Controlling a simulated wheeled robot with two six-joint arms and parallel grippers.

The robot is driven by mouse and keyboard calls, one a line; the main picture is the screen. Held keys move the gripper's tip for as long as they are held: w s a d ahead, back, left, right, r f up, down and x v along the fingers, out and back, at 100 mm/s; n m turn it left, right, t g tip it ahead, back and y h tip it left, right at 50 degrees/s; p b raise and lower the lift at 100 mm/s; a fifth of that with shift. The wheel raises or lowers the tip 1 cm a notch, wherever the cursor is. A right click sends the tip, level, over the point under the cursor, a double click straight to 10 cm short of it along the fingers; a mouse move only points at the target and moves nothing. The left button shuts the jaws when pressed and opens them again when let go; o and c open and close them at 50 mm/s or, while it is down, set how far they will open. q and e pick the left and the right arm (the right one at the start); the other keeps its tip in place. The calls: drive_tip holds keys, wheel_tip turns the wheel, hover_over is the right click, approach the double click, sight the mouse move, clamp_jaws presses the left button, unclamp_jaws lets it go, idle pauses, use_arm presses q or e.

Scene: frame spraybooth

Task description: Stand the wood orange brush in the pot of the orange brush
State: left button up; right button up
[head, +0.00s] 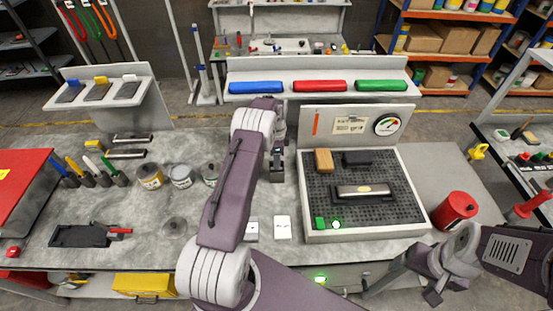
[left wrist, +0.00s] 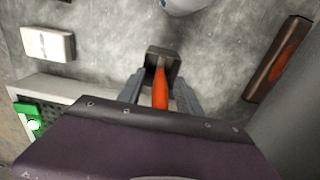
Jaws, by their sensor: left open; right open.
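In the left wrist view an orange brush handle (left wrist: 160,92) rises from a small dark square pot (left wrist: 163,58) on the grey bench. My left gripper (left wrist: 161,88) is open, with one finger on each side of the handle. In the head view the left gripper (head: 277,160) is left of the perforated bed, with a dark pot (head: 277,176) under it; my arm hides the handle there. The brush's bristle end is hidden in the pot. My right gripper (head: 410,284) is open and empty near the bench's front edge, at the lower right.
Several pots with coloured handles (head: 90,178) stand at the left, beside paint tins (head: 150,176). A dark tray (head: 80,236) holds a red-handled tool. The perforated bed (head: 315,205) is at the right, near a red can (head: 455,212). A dark-edged orange-brown block (left wrist: 278,60) lies beside the pot.

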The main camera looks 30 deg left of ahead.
use_arm(q)
wheel_tip(320, 180, up, 8)
drive_tip(key=b, duration=0.2)
drive_tip(key=shift+b, duration=0.35)
drive_tip(key=shift+r, duration=0.45)
